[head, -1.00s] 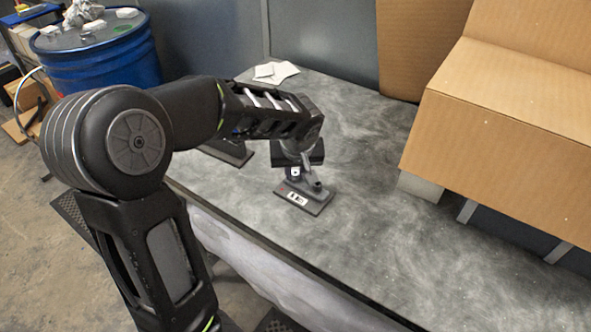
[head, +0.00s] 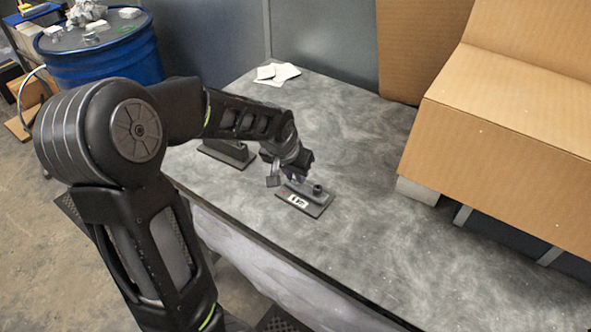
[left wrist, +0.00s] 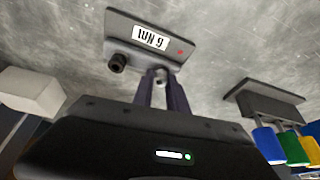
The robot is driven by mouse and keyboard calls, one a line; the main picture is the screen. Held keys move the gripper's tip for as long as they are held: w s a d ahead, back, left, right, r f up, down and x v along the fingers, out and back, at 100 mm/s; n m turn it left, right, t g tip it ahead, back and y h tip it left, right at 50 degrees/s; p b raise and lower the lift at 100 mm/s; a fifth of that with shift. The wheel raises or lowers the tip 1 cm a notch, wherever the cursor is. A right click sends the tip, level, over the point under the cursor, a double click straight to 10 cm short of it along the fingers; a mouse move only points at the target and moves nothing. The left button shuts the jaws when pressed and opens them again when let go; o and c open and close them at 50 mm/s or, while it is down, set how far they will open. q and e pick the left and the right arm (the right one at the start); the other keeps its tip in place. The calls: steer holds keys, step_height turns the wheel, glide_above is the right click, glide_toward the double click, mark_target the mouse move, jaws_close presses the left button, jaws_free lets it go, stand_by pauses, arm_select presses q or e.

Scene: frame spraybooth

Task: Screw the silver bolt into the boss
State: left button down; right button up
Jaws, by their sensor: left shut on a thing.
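A dark plate (head: 320,208) with a white label and a small red mark lies on the grey bench. It also shows in the left wrist view (left wrist: 130,27). A dark round post (head: 318,188) stands at its right end; in the left wrist view this post (left wrist: 117,63) is left of the fingers. My left gripper (head: 292,179) is tilted over the plate, its fingers (left wrist: 160,80) shut on a small grey-silver piece (left wrist: 159,77), which I take for the silver bolt. The fingers hide most of it. I cannot tell which part is the boss or whether the bolt is seated.
A second dark fixture (head: 230,153) stands to the left; in the left wrist view, blue, green and yellow pieces (left wrist: 268,145) show near it. White cards (head: 277,72) lie at the back. A large cardboard shape (head: 500,150) stands right. The bench's front right is clear.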

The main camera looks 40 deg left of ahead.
arm_select(q)
steer(key=shift+m, duration=0.4)
steer(key=shift+a+f+m+h+b, duration=0.1)
steer(key=shift+f+m+h+b, duration=0.1)
steer(key=shift+m+h+b, duration=0.15)
steer(key=shift+r+m, duration=0.15)
steer(key=shift+m, duration=0.1)
steer(key=shift+f+m+b, duration=0.25)
steer(key=shift+m+b, duration=0.15)
steer(key=shift+b, duration=0.2)
steer(key=m+h+b, duration=0.1)
steer(key=m+b, duration=0.1)
steer(key=shift+a+b, duration=0.1)
steer(key=shift+b, duration=0.25)
steer(key=shift+m+h+b, duration=0.25)
steer(key=shift+m+b, duration=0.3)
steer(key=shift+m, duration=0.15)
steer(key=shift+r, duration=0.25)
